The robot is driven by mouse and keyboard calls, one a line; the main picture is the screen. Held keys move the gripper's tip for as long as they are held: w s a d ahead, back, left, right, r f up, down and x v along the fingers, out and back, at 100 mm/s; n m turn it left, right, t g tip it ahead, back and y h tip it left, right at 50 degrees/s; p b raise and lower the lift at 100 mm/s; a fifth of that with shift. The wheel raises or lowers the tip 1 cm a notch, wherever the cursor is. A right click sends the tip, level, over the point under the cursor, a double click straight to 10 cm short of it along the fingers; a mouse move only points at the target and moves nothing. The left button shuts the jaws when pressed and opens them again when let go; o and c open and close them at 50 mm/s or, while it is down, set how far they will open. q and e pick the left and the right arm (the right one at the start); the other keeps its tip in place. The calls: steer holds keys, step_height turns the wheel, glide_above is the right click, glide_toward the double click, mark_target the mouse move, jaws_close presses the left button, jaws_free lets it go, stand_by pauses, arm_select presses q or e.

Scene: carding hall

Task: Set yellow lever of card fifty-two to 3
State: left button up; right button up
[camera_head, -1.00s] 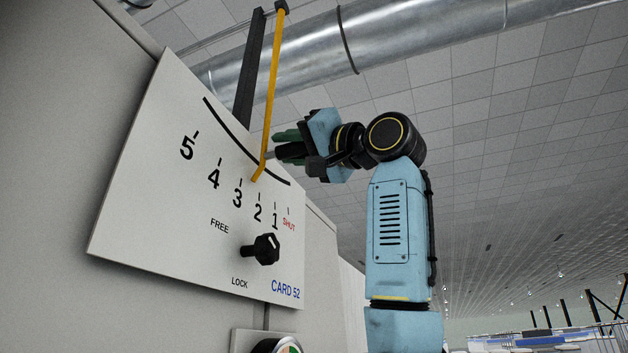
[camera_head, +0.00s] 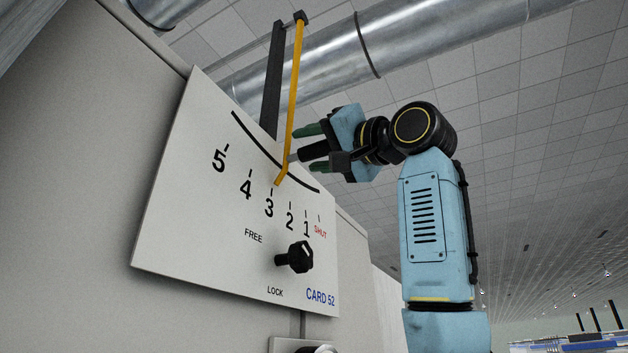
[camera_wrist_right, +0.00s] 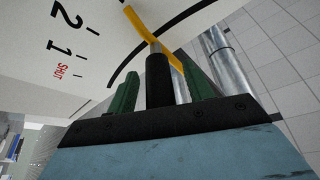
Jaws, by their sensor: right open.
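My right gripper (camera_head: 304,148) is open, just right of the lever's lower part. In the right wrist view a black rod with a grey tip (camera_wrist_right: 155,47) stands between the green fingers (camera_wrist_right: 160,85). Its tip appears to touch the yellow lever (camera_wrist_right: 150,35); the fingers are not around the lever. My left gripper is not in view.
A black knob (camera_head: 299,256) sits below the scale, near the words FREE and LOCK; its exact setting is hard to tell. A dark upright bar (camera_head: 271,80) stands behind the lever. A round dial (camera_head: 318,349) shows partly at the bottom edge. Open room lies to the right.

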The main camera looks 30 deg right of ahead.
steer(key=b+v, duration=0.5)
steer(key=v, duration=0.8)
